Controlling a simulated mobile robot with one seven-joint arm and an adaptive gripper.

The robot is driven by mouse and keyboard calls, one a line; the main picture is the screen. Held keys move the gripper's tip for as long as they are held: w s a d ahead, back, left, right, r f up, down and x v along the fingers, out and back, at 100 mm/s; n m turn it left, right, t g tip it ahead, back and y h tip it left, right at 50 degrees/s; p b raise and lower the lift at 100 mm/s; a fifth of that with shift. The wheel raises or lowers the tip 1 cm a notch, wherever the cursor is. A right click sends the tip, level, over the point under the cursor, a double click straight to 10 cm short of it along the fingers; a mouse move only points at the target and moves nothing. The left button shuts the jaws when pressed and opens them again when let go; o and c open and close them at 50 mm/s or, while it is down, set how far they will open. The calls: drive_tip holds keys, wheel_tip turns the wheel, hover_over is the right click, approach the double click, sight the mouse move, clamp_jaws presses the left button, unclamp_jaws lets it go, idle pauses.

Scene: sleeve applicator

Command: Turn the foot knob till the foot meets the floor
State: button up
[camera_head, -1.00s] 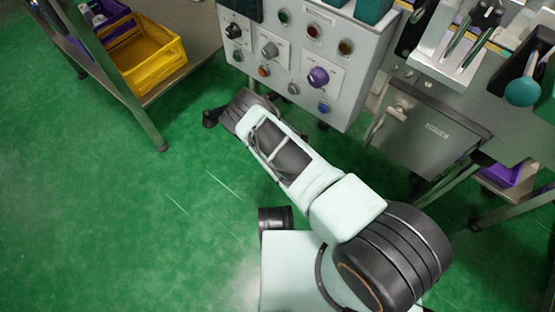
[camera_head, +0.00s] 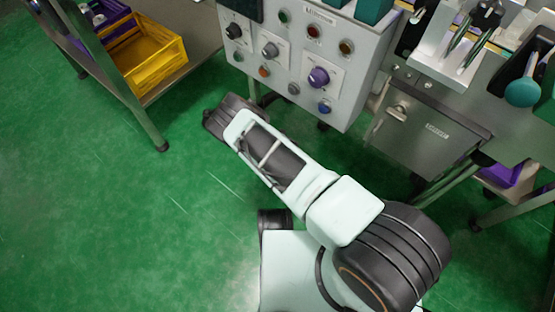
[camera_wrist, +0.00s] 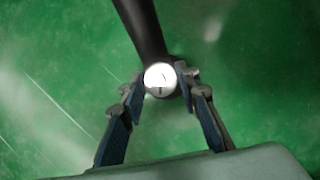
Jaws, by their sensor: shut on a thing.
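The foot knob (camera_wrist: 160,78) shows in the wrist view as a bright white, round end with a small dark mark. A dark leg (camera_wrist: 143,30) runs up from it to the top of the picture. My gripper (camera_wrist: 164,82) has one finger on each side of the knob and is shut on it. The foot's underside and any gap to the floor cannot be made out. In the head view my arm hides the gripper and the knob.
A grey control panel (camera_head: 270,75) with coloured buttons and dials stands above my arm's far end. A rack with a yellow crate (camera_head: 155,58) is at left, a metal cabinet (camera_head: 425,130) at right. The green floor (camera_head: 90,220) at left is clear.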

drive_tip(key=m+h, duration=0.1)
drive_tip(key=m, duration=0.2)
drive_tip(key=m+h, duration=0.1)
drive_tip(key=m, duration=0.2)
drive_tip(key=shift+a+h, duration=0.2)
drive_tip(key=shift+h, duration=0.1)
drive_tip(key=shift+m, duration=0.4)
drive_tip(key=o, duration=1.2)
drive_tip(key=shift+c, duration=0.2)
drive_tip(key=v, duration=1.2)
